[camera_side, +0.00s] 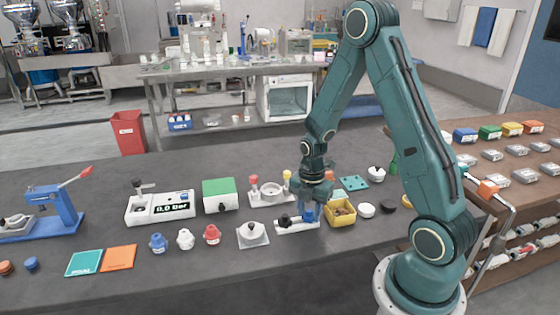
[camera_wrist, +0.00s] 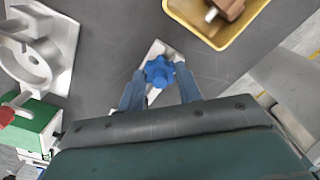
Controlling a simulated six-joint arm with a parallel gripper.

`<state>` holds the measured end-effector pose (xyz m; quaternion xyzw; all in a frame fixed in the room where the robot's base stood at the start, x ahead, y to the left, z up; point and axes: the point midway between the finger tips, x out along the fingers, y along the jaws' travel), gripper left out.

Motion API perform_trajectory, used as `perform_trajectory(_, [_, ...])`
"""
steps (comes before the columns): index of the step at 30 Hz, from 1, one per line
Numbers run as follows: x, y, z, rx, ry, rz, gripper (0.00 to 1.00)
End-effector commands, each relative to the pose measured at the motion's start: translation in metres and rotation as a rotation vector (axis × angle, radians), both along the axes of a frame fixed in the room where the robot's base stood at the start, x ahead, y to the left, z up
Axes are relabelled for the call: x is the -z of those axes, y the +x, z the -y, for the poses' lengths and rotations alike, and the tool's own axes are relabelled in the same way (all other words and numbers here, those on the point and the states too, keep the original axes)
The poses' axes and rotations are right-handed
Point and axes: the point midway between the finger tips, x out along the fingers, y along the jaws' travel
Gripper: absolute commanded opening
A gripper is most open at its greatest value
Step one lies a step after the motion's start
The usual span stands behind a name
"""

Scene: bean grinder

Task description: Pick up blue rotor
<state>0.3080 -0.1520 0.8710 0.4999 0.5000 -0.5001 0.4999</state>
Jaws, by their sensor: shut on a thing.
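The blue rotor (camera_wrist: 159,71) is a small lobed blue part. In the wrist view it sits between the two fingers of my gripper (camera_wrist: 160,88), which are closed on it. In the side view my gripper (camera_side: 313,200) points down at the white base plate, with the blue rotor (camera_side: 308,215) low between the fingers. The white base plate (camera_side: 290,227) lies on the dark bench under it and carries a black knob at its left part. I cannot tell whether the rotor touches the plate.
A yellow bin (camera_side: 341,219) with brown parts stands close to the right of my gripper. A silver clamp fixture (camera_side: 268,194) and a green-topped box (camera_side: 220,195) stand to the left. A metal block with a knob (camera_side: 252,235) lies left of the plate.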

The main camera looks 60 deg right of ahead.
Motion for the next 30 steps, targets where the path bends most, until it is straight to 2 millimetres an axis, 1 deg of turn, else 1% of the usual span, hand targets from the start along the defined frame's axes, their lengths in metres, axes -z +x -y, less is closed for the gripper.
perform_trajectory(8, [-0.016, 0.001, 0.000, 0.000, -0.002, 0.004, 0.12])
perform_trajectory(14, [-0.042, 0.001, 0.001, 0.000, -0.002, 0.005, 0.12])
perform_trajectory(20, [-0.078, 0.002, 0.001, 0.000, -0.003, 0.007, 0.12])
perform_trajectory(30, [-0.149, 0.001, 0.000, 0.000, -0.003, 0.006, 0.12])
